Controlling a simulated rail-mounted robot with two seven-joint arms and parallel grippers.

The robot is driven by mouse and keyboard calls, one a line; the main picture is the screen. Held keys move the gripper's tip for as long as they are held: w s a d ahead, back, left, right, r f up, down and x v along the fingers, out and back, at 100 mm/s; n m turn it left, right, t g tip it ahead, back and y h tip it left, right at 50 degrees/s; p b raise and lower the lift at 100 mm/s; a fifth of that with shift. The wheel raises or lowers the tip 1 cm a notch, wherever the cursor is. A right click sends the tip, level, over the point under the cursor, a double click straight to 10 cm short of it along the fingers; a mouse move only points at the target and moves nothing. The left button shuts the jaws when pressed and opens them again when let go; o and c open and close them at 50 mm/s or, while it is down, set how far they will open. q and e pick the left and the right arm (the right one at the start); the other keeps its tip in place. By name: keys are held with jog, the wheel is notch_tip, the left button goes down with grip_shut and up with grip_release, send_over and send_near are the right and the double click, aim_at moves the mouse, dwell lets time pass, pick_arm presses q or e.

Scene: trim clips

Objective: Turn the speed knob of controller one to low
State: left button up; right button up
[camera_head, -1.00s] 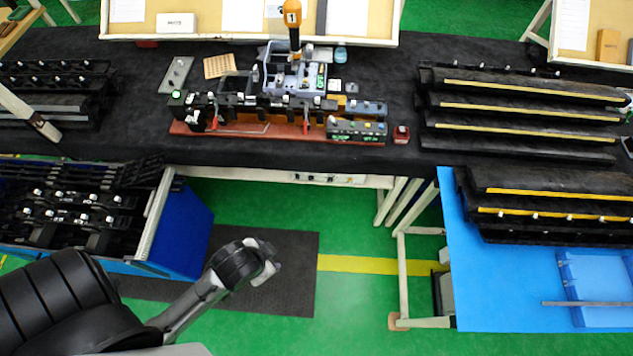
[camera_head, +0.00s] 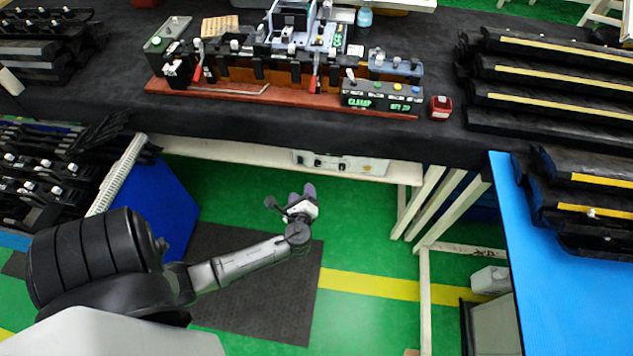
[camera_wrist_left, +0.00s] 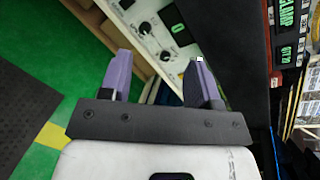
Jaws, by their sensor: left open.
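A pale control panel (camera_head: 340,164) with several small knobs is set under the front edge of the black work table. It also shows in the left wrist view (camera_wrist_left: 148,10), tilted, with dark knobs and a green lit digit on a small display (camera_wrist_left: 176,18). One dark knob (camera_wrist_left: 145,28) shows near the middle of the panel, and another (camera_wrist_left: 166,56) appears between the fingers in the picture. I cannot read the knob settings. My left gripper (camera_head: 292,200) is open and empty, below and in front of the panel, apart from it. Its purple fingers (camera_wrist_left: 160,62) point toward the panel. My right gripper is not in view.
A fixture on a red base (camera_head: 280,95) stands on the black table (camera_head: 230,131) above the panel. White table legs (camera_head: 425,205) stand at right. The green floor below the panel is open.

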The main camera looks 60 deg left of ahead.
aim_at(317, 165)
pick_arm(q)
jog(key=w+a+f+m+t+b, duration=0.2)
jog(key=f+m+b, duration=0.2)
jog(key=f+b, duration=0.15)
jog(key=w+a+f+m+t+b, duration=0.1)
jog(key=w+a+f+m+b, duration=0.1)
jog(key=f+m+b, duration=0.35)
jog(key=shift+n+t, duration=0.3)
jog(key=shift+n, duration=0.15)
jog(key=x, duration=0.4)
jog(key=b+x, duration=0.1)
jog(key=x, duration=0.4)
jog(key=f+b+x, duration=0.1)
jog(key=x, duration=0.3)
jog(key=shift+w+a, duration=0.2)
jog(key=shift+w, duration=0.1)
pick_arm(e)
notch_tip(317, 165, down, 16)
pick_arm(q)
jog(key=shift+c, duration=0.2)
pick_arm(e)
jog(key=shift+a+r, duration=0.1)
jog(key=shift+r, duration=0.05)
pick_arm(q)
jog(key=shift+f, duration=0.1)
jog(key=c, duration=0.9)
